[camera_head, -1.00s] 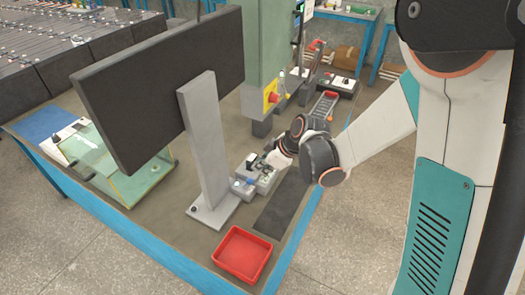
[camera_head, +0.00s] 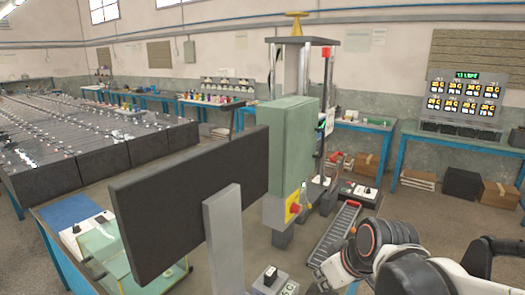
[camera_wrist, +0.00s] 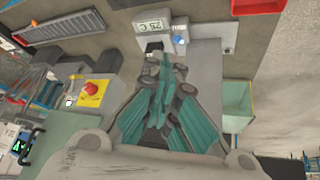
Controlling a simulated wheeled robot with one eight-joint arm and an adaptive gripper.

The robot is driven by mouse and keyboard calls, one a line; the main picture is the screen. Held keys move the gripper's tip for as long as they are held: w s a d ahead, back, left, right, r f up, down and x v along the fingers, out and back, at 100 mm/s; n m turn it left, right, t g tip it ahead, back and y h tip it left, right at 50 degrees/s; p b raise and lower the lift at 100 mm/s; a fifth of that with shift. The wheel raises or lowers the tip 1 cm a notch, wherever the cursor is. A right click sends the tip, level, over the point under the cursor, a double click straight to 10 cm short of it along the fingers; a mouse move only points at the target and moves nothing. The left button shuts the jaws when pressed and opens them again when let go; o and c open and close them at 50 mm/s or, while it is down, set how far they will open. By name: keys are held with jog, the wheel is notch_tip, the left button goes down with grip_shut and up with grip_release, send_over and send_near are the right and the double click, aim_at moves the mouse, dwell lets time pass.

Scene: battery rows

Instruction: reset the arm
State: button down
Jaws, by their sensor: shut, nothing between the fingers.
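My gripper (camera_wrist: 163,62) shows in the wrist view with its teal-padded fingers drawn together and nothing between them. It points toward a small grey device with a "25 C" display (camera_wrist: 172,27), but I cannot tell the gap between them. In the head view my arm (camera_head: 385,250) is bent at the lower right. The fingers are not clear there. The same device (camera_head: 270,279) is partly cut off at the bottom edge.
A dark monitor panel (camera_head: 190,200) on a grey post (camera_head: 223,240) stands left of a green press (camera_head: 290,145). A yellow switch box with a red button (camera_head: 293,207) is on the press. A roller tray (camera_head: 335,232) lies right of it. A red tray (camera_wrist: 257,6) is at the wrist view's top.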

jog(key=s+d+r+m+h, duration=0.1)
jog(key=s+d+m, duration=0.2)
jog(key=s, duration=0.2)
jog(key=s+d+r+m+t+h, duration=0.1)
jog(key=s+d+r+m, duration=0.1)
jog(key=s, duration=0.4)
jog(key=shift+s+d+r+m, duration=0.25)
jog(key=shift+d+m, duration=0.15)
jog(key=shift+d, duration=0.1)
dwell(1.1)
